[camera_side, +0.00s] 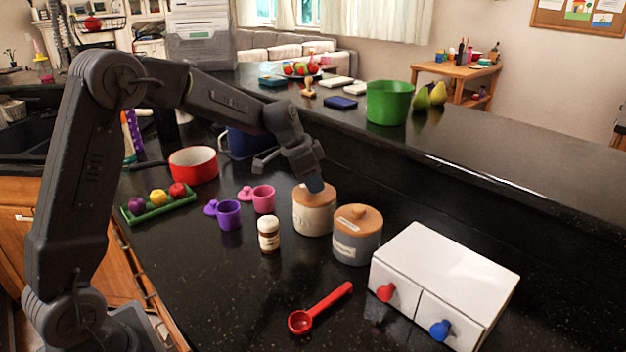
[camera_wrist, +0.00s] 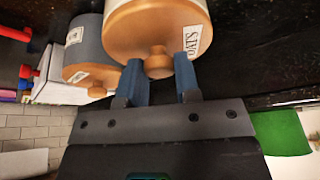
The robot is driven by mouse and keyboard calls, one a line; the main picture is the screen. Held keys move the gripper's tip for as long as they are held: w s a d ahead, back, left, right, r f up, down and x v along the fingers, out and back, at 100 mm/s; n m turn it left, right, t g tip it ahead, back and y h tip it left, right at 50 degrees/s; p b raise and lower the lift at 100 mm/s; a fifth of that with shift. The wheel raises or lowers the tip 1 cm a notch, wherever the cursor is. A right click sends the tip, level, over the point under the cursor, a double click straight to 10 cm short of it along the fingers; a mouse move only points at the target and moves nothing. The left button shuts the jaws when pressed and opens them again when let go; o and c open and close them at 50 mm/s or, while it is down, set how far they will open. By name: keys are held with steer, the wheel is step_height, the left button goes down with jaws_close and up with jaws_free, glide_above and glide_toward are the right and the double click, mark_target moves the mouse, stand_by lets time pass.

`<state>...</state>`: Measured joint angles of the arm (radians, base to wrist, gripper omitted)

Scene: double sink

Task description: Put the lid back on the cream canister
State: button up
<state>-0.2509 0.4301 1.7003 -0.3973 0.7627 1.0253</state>
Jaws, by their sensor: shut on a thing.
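The cream canister (camera_side: 313,217) stands upright on the dark counter. Its wooden lid (camera_side: 301,194) sits at the canister's top, with no clear gap visible in the side view. My gripper (camera_side: 315,184) comes down from above, its blue fingertips at the lid. In the wrist view, my gripper (camera_wrist: 159,66) is shut on the lid's round knob (camera_wrist: 158,63), one finger on each side. The lid (camera_wrist: 140,31) covers the canister's mouth there, and part of an OATS label (camera_wrist: 191,42) shows beside it. My gripper hides part of the lid in the side view.
A grey canister (camera_side: 357,249) with its wooden lid on stands close at the right. A small jar (camera_side: 269,235), purple cup (camera_side: 229,215) and pink cup (camera_side: 264,200) are to the left. A white drawer box (camera_side: 445,270) and red scoop (camera_side: 322,307) are in front. A raised ledge runs behind.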

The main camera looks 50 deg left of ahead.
stand_by(0.4)
steer(key=o, duration=1.5)
steer(key=shift+r, duration=3.5)
jaws_close()
steer(key=shift+f, duration=0.3)
